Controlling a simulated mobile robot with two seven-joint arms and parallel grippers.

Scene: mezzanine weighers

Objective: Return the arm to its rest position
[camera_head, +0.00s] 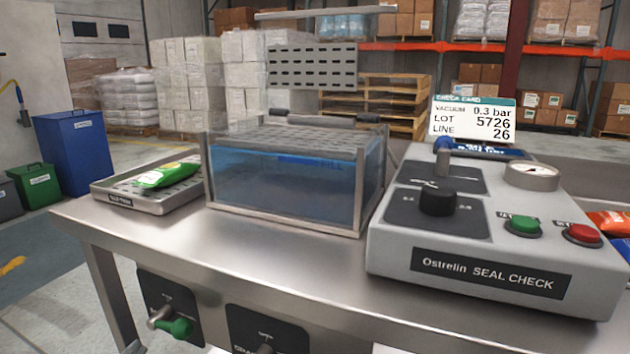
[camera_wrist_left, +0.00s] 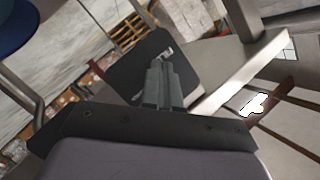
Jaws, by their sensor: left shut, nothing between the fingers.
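My left gripper (camera_wrist_left: 163,88) shows in the left wrist view with its two fingers together and nothing between them. Behind the fingertips is a dark square plate (camera_wrist_left: 128,72) with a small pale fitting on it. In the head view only a small grey tip of my left gripper (camera_head: 135,347) shows at the bottom edge, below the steel table (camera_head: 270,255). It is near a black valve panel with a green-handled valve (camera_head: 177,326) on the table's front. I cannot tell the exact gap between them. The rest of the left arm is out of the head view. My right gripper is not in view.
On the table stand a drip tray (camera_head: 150,205) with a green packet (camera_head: 166,175), a clear water tank (camera_head: 285,185) with a raised perforated plate, and a grey SEAL CHECK console (camera_head: 490,240). A second black valve panel (camera_head: 266,330) is right of the first. Bins (camera_head: 72,150) stand at left.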

